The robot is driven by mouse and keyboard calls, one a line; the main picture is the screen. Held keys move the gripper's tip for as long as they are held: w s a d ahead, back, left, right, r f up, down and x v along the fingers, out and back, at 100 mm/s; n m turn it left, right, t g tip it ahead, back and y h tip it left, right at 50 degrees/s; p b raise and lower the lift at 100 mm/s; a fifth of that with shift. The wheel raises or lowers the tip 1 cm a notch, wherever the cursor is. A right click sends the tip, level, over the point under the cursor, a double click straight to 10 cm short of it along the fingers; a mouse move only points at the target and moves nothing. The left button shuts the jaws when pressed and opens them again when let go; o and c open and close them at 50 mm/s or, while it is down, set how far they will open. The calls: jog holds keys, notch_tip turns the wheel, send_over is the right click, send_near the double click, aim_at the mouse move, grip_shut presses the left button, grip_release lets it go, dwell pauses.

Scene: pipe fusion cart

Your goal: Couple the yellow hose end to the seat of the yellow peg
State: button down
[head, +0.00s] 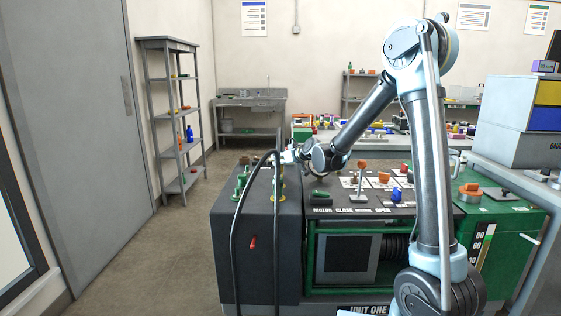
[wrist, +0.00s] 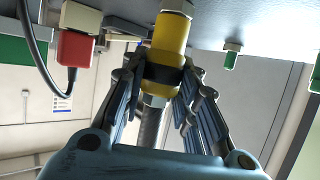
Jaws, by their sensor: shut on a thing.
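The yellow hose end (wrist: 168,38) is in the wrist view, a yellow cylinder with a dark band, a metal nut and a grey hose (wrist: 148,128) running from it. My gripper (wrist: 160,76) is shut on its dark band. The yellow part reaches a pale metal ring at the top edge of the view, close to the grey surface; whether it is seated on the yellow peg cannot be told. In the head view my gripper (head: 281,158) is above the dark box, over a small yellow piece (head: 279,194) at its top right. The hose arches beside it.
The dark box (head: 255,250) carries green fittings (head: 241,186) left of my gripper. In the wrist view a red connector (wrist: 75,48) with a black cable is to the left, and a green fitting (wrist: 231,58) to the right.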

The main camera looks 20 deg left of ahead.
jog(key=shift+f, duration=0.1)
jog(key=c, duration=1.2)
grip_release()
jog(key=shift+v, duration=5.9)
jog(key=shift+d, duration=0.1)
